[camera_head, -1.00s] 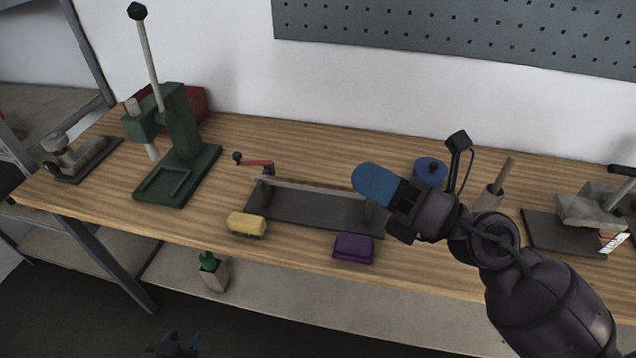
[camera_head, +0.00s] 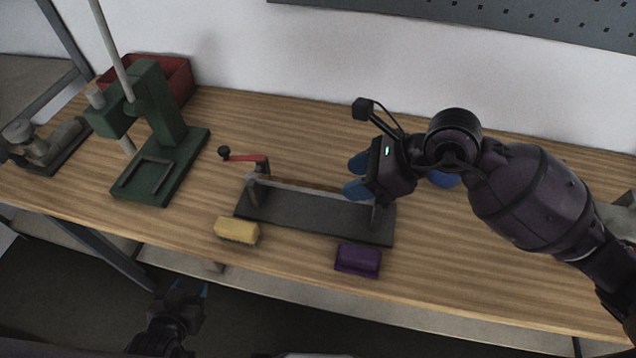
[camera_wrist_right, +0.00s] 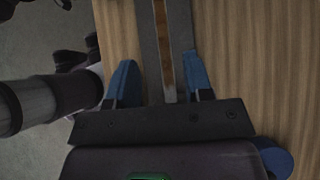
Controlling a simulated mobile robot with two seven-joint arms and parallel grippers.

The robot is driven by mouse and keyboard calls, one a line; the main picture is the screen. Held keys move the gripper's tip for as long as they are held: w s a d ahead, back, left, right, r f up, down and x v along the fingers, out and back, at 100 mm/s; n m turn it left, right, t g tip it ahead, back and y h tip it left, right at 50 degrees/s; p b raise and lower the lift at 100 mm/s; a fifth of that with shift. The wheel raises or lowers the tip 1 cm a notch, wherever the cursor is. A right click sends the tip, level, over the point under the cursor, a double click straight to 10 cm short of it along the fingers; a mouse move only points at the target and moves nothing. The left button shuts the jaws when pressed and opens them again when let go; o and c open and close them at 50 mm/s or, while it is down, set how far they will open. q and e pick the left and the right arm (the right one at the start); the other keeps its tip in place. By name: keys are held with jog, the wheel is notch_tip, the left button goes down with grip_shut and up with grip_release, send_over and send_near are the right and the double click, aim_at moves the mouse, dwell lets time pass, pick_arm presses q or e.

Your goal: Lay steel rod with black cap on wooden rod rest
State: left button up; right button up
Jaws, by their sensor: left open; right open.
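I cannot pick out a loose steel rod with a black cap or a separate wooden rod rest for certain. A dark fixture (camera_head: 310,209) with two end posts, a thin bar and a narrow brown strip stands mid-bench. My right gripper (camera_head: 352,176) is open above its right part. In the right wrist view the fixture's bar with its brown strip (camera_wrist_right: 162,35) runs between the open blue fingers (camera_wrist_right: 159,64), and no grip on it shows. My left gripper (camera_head: 192,288) is open and low, in front of the bench edge, apart from the bench objects.
A green press (camera_head: 155,125) with a pale lever stands left, a red bin (camera_head: 178,75) behind it. A red crank (camera_head: 250,160) sits at the fixture's left. A yellow brush (camera_head: 237,231) and purple block (camera_head: 358,260) lie in front. A blue round object (camera_head: 445,180) is partly hidden.

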aim_at(319, 187)
jog(key=shift+x, duration=1.1)
jog(key=a+f, duration=0.1)
jog(key=a, duration=0.1)
jog(key=w+a+f, duration=0.1)
jog(key=shift+w+a+f, duration=0.1)
jog(key=shift+a+f, duration=0.1)
jog(key=shift+a, duration=0.2)
jog(key=shift+a+f, duration=0.15)
jog(key=shift+f, duration=0.1)
grip_shut()
